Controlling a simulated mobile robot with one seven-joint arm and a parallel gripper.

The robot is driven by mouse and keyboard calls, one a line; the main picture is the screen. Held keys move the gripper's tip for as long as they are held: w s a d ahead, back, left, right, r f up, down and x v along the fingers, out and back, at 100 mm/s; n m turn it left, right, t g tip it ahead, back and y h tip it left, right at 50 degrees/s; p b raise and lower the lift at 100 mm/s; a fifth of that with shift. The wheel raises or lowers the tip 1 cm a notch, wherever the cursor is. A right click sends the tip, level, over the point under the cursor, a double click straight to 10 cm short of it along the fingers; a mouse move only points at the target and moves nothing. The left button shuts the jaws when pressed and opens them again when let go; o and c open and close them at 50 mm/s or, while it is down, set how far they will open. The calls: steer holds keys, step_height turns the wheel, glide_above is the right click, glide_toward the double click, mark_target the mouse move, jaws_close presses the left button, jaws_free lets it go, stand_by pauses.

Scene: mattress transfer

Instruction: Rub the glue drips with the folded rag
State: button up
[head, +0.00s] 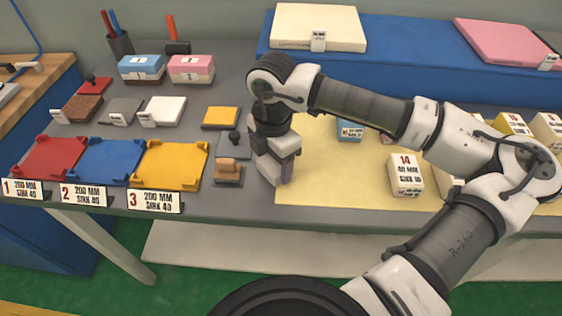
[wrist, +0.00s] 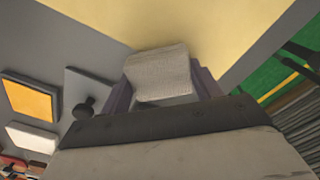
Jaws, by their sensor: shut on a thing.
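My gripper (head: 285,172) points down at the left edge of the pale yellow sheet (head: 330,190) on the grey bench. In the wrist view its two purple-grey fingers (wrist: 163,92) are shut on the folded rag (wrist: 160,70), a pale grey-beige woven pad. The rag is over the border between the sheet and the bare bench top. Whether it touches the surface I cannot tell. In the head view the rag is hidden by the gripper. No glue drips can be made out in either view.
Left of my gripper stand a wooden-handled block (head: 228,172) and a dark-knobbed plate (head: 234,143). Farther left are red (head: 50,157), blue (head: 106,162) and yellow (head: 172,165) trays. A white box marked 14 (head: 405,175) stands on the sheet. A blue raised platform (head: 400,50) runs behind.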

mark_target(260, 163)
steer(key=shift+a+f+b, duration=0.2)
steer(key=shift+a+b, duration=0.55)
steer(key=shift+a, duration=0.75)
steer(key=shift+c, duration=0.4)
steer(key=shift+b, duration=0.5)
steer(key=shift+c, duration=0.3)
steer(key=shift+d+b, duration=1.1)
steer(key=shift+d, duration=1.35)
steer(key=shift+d+b, duration=0.6)
steer(key=shift+d, duration=0.75)
steer(key=shift+s+a+r, duration=0.1)
steer(key=shift+a+r, duration=0.05)
steer(key=shift+a+b, duration=1.1)
steer(key=shift+a, duration=0.5)
steer(key=shift+a+b, duration=0.8)
steer(key=shift+a, duration=1.2)
steer(key=shift+b, duration=0.35)
